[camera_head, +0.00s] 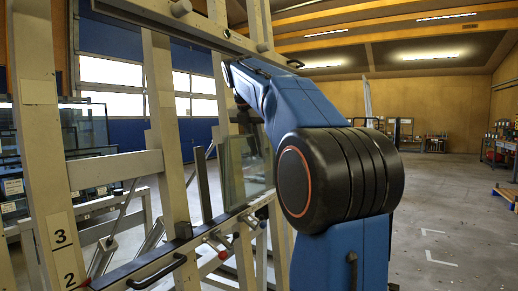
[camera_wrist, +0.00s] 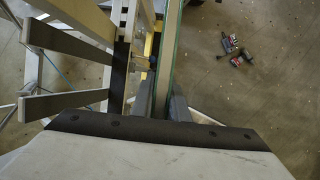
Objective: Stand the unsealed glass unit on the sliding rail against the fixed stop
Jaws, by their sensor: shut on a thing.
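The glass unit (camera_head: 236,170) is a clear upright pane near the middle of the head view, partly hidden by my arm. Its lower edge is close to the sliding rail (camera_head: 150,262); I cannot tell whether they touch. In the wrist view the glass unit (camera_wrist: 171,40) is seen edge-on, with a greenish edge. My gripper (camera_wrist: 165,103) is shut on it, one finger on each side. In the head view the fingers are mostly hidden behind the arm. A dark upright bar (camera_head: 203,185) stands left of the glass; I cannot tell whether it is the fixed stop.
A pale frame post marked 3 and 2 (camera_head: 45,130) and another post (camera_head: 163,120) stand at the left. A black handle (camera_head: 158,273) sticks out from the rail. Dark tools (camera_wrist: 235,50) lie on the floor. The floor at the right (camera_head: 455,220) is mostly clear.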

